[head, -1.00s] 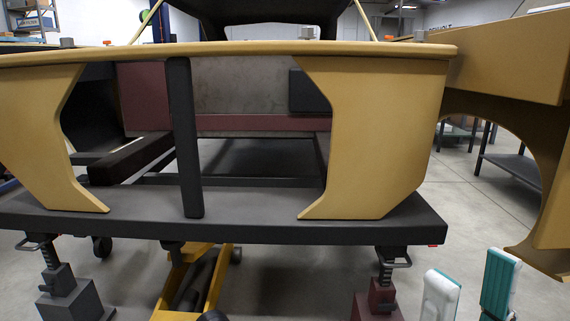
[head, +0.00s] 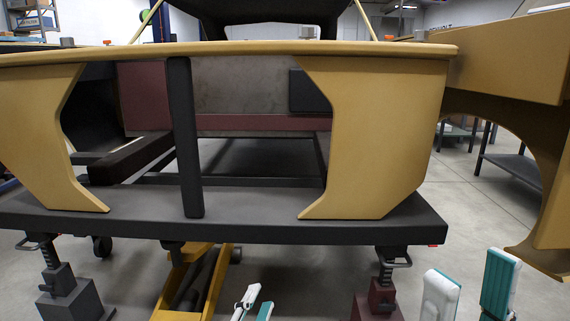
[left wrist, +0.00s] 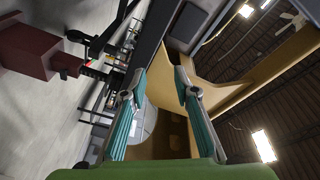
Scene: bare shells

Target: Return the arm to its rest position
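My left gripper (head: 257,298) shows at the bottom edge of the head view, below the dark platform and right of the yellow jack. Only its finger ends show there. In the left wrist view my left gripper (left wrist: 158,80) has its two teal-padded fingers apart with nothing held between them. My right gripper (head: 469,268) is at the lower right of the head view, fingers wide apart and empty. The rest of both arms is out of the head view.
A tan car shell (head: 385,140) stands on a dark platform (head: 260,229) in front. A yellow jack (head: 190,285) and stands, one dark red (head: 381,297), are below. Another tan panel (head: 510,65) is at right.

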